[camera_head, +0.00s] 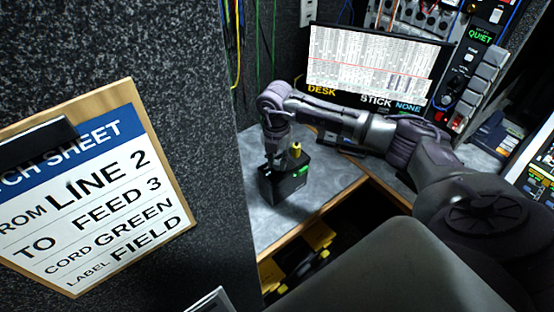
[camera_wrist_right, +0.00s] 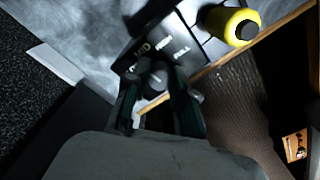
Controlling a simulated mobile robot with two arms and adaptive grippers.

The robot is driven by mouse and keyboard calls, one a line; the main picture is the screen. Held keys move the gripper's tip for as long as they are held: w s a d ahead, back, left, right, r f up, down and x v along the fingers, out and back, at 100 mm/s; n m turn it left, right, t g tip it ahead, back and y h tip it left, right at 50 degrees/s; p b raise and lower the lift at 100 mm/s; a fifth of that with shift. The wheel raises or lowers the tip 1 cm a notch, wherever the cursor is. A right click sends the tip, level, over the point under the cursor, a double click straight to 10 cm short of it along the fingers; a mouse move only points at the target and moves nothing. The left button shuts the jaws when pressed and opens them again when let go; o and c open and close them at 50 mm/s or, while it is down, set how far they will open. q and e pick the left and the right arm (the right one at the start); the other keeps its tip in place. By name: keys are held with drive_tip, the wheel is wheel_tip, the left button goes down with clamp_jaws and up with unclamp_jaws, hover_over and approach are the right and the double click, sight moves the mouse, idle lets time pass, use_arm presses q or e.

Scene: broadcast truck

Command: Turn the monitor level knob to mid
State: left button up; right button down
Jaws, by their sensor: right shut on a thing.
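A small black box (camera_head: 285,187) stands on the grey desk below the monitor, with a green label on its side. My right gripper (camera_head: 275,162) points down onto the top of this box. In the right wrist view the box top (camera_wrist_right: 188,42) carries white lettering that seems to read MID and FULL. A dark grey knob (camera_wrist_right: 153,80) sits between the fingers of my right gripper (camera_wrist_right: 158,98), which is shut on it. The knob's pointer is hidden or too dark to read. My left gripper is not in view.
A yellow cylindrical part with a black end (camera_wrist_right: 232,24) stands beside the knob on the box, close to the fingers. A monitor (camera_head: 375,65) is behind my right arm. A clipboard sheet (camera_head: 95,190) hangs on the left wall. The desk (camera_head: 250,225) is bare around the box.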

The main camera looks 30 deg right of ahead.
sight(277, 161)
drive_tip(key=shift+m, duration=0.7)
drive_tip(key=c, duration=0.9)
unclamp_jaws()
drive_tip(key=shift+c, duration=0.2)
wheel_tip(277, 161, up, 12)
drive_tip(key=shift+w, duration=0.1)
